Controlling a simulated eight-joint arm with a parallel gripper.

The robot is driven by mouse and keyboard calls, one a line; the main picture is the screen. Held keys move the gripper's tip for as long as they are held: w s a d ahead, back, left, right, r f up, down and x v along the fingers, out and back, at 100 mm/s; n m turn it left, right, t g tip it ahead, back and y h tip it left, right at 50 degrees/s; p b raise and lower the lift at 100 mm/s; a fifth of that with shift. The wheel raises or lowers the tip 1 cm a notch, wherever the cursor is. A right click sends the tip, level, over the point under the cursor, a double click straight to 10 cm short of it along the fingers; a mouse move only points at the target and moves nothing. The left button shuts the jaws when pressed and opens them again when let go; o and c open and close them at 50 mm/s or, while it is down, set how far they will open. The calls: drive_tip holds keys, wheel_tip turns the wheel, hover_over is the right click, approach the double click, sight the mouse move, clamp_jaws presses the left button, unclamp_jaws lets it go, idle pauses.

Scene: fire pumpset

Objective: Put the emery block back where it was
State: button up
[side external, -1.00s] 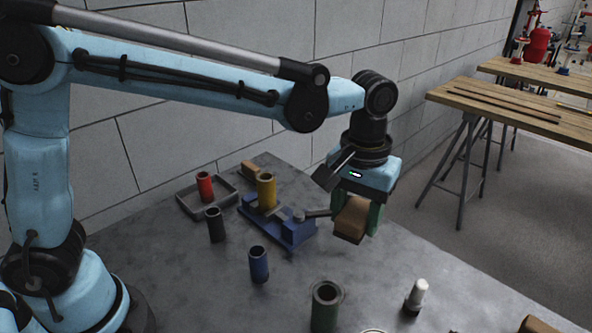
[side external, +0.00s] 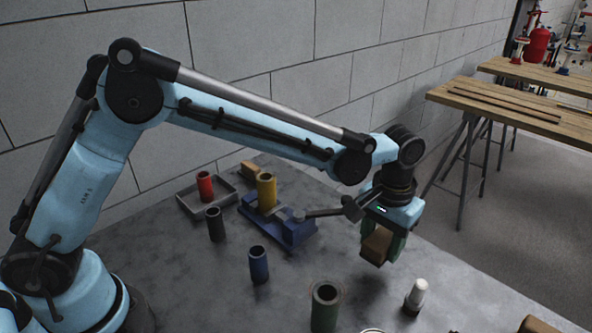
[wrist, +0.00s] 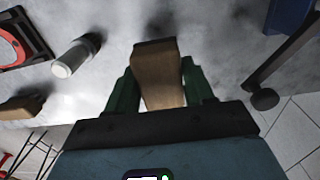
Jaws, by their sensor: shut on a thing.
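The emery block, a brown block with a dark lower face (side external: 376,244), is between the green fingers of my gripper (side external: 383,240). My gripper is shut on it, low over the right part of the grey table. I cannot tell whether the block touches the table. In the wrist view the block (wrist: 158,78) sits between both green fingers (wrist: 161,88), its dark end pointing away from my gripper.
A blue vise (side external: 290,228) with a lever handle stands left of my gripper. A white-topped bottle (side external: 416,294) stands to the right, a green cylinder (side external: 325,305) in front. Yellow (side external: 266,190), black (side external: 215,223) and blue (side external: 258,263) tubes stand left. Another brown block (side external: 538,325) is at lower right.

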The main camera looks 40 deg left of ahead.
sight(377, 254)
drive_tip(key=shift+w+a+f, duration=0.3)
drive_tip(key=shift+w+f, duration=0.1)
drive_tip(key=shift+f, duration=1.95)
drive_tip(key=o, duration=0.9)
drive_tip(key=shift+f, duration=0.15)
drive_tip(key=shift+o, duration=0.2)
